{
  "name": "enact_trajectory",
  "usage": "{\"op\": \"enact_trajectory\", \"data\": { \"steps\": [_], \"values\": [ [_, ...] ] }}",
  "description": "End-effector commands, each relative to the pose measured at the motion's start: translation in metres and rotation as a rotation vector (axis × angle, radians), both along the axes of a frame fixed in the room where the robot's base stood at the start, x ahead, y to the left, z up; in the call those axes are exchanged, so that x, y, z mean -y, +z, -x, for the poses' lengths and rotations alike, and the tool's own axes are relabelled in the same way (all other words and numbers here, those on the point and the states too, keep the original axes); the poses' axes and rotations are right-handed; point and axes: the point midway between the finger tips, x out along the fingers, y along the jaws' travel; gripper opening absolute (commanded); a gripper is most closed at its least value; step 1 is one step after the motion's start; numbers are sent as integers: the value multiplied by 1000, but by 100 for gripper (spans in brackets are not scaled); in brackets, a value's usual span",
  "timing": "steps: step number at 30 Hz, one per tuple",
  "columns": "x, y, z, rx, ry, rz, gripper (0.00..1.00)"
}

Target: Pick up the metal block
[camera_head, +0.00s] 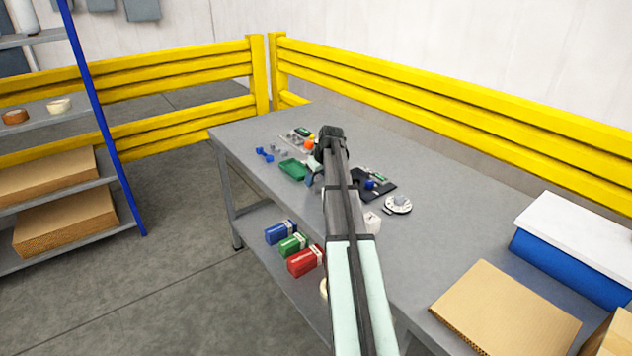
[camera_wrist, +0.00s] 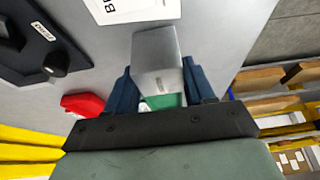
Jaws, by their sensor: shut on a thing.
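The metal block (camera_wrist: 157,50) is a plain grey, box-shaped piece, seen large in the wrist view. My gripper (camera_wrist: 158,75) is shut on it, with one dark blue finger on each side. The block sticks out beyond the fingers. Whether it still touches the grey table top (camera_wrist: 225,30) is hard to tell. In the head view my arm hides most of the gripper, and I cannot make out the block there.
A green tray (camera_head: 293,170), small blue parts (camera_head: 264,154) and an orange piece (camera_head: 309,145) lie around the gripper. Right of the arm are a black panel (camera_head: 378,184) and a round dial (camera_head: 398,204). A cardboard piece (camera_head: 505,308) and blue bin (camera_head: 570,262) stand nearer.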

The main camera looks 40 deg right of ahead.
Motion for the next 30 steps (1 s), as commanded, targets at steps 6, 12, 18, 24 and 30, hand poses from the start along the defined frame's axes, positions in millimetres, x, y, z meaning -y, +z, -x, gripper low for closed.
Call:
{"op": "enact_trajectory", "data": {
  "steps": [6, 12, 18, 24, 30],
  "values": [
    [1, 28, -1, 2, 0, 1, 10],
    [1, 62, -1, 3, 0, 2, 10],
    [1, 87, -1, 2, 0, 1, 10],
    [20, 95, 12, 0, -27, 0, 10],
    [78, 83, 40, 0, -103, 0, 10]
  ]
}}
